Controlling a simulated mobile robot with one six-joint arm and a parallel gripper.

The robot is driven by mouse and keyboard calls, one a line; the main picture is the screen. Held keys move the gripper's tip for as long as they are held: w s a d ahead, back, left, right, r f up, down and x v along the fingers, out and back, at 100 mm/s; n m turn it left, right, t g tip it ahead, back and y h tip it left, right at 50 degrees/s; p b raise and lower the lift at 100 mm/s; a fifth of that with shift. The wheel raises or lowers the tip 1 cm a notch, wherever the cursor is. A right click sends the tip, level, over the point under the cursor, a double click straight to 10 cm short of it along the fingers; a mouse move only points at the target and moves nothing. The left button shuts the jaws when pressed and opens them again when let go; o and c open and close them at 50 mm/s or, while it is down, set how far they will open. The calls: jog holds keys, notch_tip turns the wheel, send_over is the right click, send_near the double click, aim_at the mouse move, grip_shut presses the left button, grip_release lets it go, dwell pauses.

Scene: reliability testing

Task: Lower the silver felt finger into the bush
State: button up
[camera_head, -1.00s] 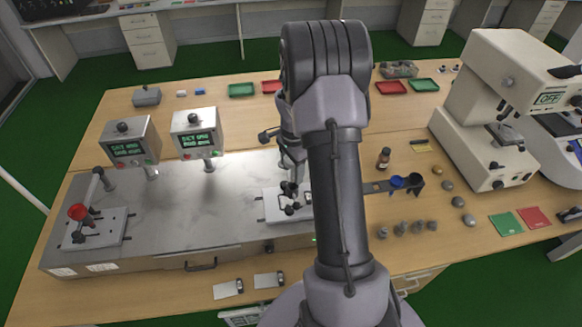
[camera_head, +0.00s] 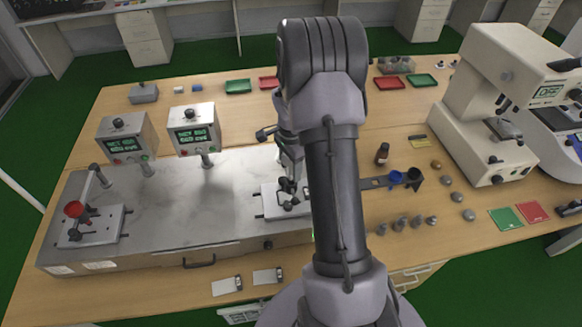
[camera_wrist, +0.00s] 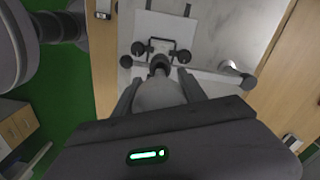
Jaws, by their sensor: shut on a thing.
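My gripper (camera_wrist: 160,92) is shut on a grey, rounded piece (camera_wrist: 158,95), which I take to be the silver felt finger. In the wrist view its dark lower end (camera_wrist: 158,66) points at the white fixture plate (camera_wrist: 148,25), between two black knobs. In the head view my gripper (camera_head: 287,184) is over the right-hand fixture plate (camera_head: 269,203), partly behind my own arm. The bush cannot be made out; the held piece and gripper cover the middle of the fixture. I cannot tell whether the tip touches anything.
A metal lever with a dark knob (camera_wrist: 248,81) crosses beside the fixture. Two display boxes (camera_head: 192,128) stand on the steel bench. A second fixture with a red cup (camera_head: 74,209) is at the left.

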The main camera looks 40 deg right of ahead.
aim_at(291, 176)
jog(key=shift+f+b, duration=1.7)
jog(key=shift+f, duration=0.25)
jog(key=shift+f, duration=0.15)
